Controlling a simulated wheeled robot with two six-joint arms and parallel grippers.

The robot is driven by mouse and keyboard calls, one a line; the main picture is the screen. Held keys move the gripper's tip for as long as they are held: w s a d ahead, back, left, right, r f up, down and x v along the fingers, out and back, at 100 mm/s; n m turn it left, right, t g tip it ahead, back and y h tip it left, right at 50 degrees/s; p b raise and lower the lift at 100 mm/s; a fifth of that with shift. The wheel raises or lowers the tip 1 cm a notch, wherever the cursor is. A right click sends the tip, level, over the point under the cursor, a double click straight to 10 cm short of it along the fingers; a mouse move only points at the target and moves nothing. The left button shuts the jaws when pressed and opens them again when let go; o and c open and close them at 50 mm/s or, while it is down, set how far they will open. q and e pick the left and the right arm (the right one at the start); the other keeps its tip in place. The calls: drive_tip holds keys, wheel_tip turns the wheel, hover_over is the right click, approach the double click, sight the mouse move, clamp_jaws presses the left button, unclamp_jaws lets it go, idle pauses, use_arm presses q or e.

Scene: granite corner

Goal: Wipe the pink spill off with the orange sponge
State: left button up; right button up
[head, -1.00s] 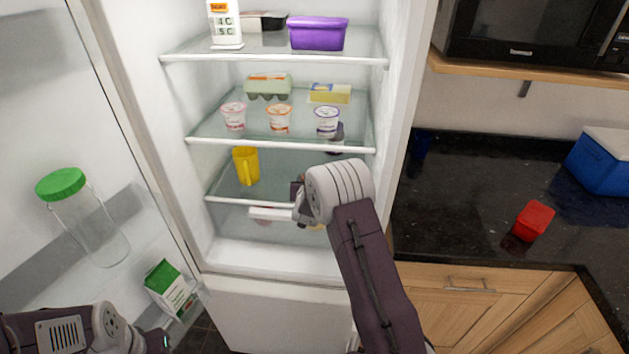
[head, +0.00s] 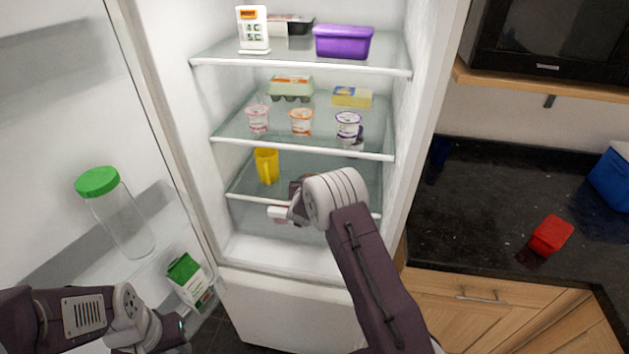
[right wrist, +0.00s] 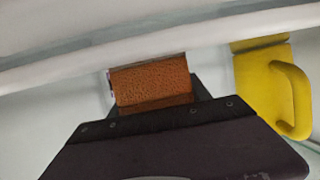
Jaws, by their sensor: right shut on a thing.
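The orange sponge (right wrist: 152,84) shows in the right wrist view, held in my right gripper (head: 292,208), which is shut on it. In the head view this gripper is inside the open fridge, around the lower glass shelf and to the right of the yellow mug. My wrist and forearm cover much of that area, and the sponge is hard to make out there. I cannot clearly make out the pink spill in either current view. My left gripper (head: 170,335) is low at the left, by the fridge door; its fingers are not clear.
A yellow mug (head: 266,166) stands on the lower shelf, and it is close at the right in the right wrist view (right wrist: 265,85). Yogurt cups (head: 301,122) stand above. The open door holds a green-lidded jar (head: 120,215) and a carton (head: 190,280). A dark counter (head: 480,200) is at right.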

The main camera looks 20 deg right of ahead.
drive_tip(key=shift+s+d+f+b, duration=0.15)
drive_tip(key=shift+s+d+b, duration=0.35)
drive_tip(key=shift+d, duration=0.35)
drive_tip(key=shift+s+d, duration=0.4)
drive_tip(key=shift+d, duration=0.15)
drive_tip(key=shift+s+d+b, duration=0.25)
drive_tip(key=shift+s+d, duration=0.05)
drive_tip(key=shift+d, duration=0.25)
drive_tip(key=shift+s+d+b, duration=0.25)
drive_tip(key=shift+s+d, duration=0.05)
drive_tip(key=shift+d, duration=0.25)
drive_tip(key=shift+s+d, duration=0.2)
drive_tip(key=shift+d, duration=0.1)
drive_tip(key=shift+s+d+b, duration=0.3)
drive_tip(key=shift+d+b, duration=0.05)
drive_tip(key=shift+d, duration=0.15)
drive_tip(key=shift+s+d+b, duration=0.25)
drive_tip(key=shift+d+b, duration=0.1)
drive_tip(key=shift+d, duration=0.1)
drive_tip(key=shift+s+d, duration=0.25)
drive_tip(key=shift+d, duration=0.05)
drive_tip(key=shift+s+d+b, duration=0.3)
drive_tip(key=shift+s+d, duration=0.1)
drive_tip(key=shift+d, duration=0.2)
drive_tip(key=shift+s+d+b, duration=0.3)
drive_tip(key=shift+s+d, duration=0.05)
drive_tip(key=shift+d, duration=0.4)
